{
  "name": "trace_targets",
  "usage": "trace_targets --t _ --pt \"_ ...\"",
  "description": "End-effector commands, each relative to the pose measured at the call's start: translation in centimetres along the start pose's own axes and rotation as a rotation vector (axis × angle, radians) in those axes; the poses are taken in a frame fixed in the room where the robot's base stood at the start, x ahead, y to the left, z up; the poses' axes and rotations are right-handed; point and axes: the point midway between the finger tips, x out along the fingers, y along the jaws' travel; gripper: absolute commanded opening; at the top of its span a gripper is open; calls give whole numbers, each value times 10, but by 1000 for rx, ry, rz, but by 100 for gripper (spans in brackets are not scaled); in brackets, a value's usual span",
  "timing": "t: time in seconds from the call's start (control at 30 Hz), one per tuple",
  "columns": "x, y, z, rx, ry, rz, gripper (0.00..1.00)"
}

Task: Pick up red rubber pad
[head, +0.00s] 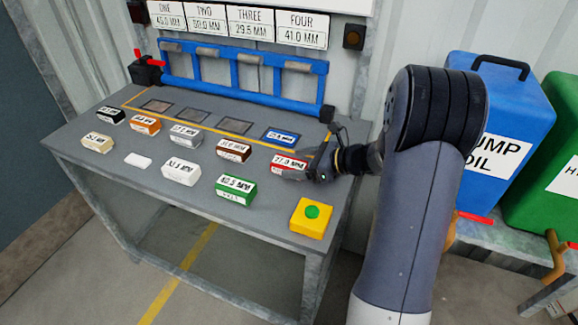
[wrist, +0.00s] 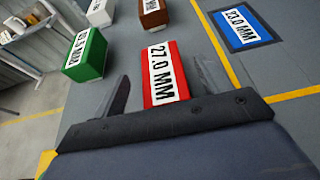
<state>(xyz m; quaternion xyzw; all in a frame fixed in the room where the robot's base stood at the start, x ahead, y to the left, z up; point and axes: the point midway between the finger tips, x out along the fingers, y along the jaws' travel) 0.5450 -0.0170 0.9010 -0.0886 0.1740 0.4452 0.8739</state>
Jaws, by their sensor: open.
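The red rubber pad (head: 289,161) is a small red block with a white label on top reading 27.0 MM. It lies on the grey table at the right side. In the wrist view the pad (wrist: 163,76) stands between the two fingers, with a gap showing on each side. My gripper (head: 300,172) is open at the pad, and in the wrist view my gripper (wrist: 163,85) has one finger left of the pad and one right of it. The pad's near end is hidden behind the gripper body in the wrist view.
A blue pad (head: 281,137) and a brown pad (head: 234,151) lie near it. A green pad (head: 235,190) and a yellow box with a green button (head: 311,217) sit toward the front. Several other pads lie to the left. A blue frame (head: 240,72) stands along the table's back.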

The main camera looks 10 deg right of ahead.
Motion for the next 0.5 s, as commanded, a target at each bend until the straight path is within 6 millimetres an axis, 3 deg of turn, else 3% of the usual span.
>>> trace_targets --t 0.2,0.5 --pt "29 0 -2 0 0 2 73" --pt "32 -1 -2 -1 0 0 71"
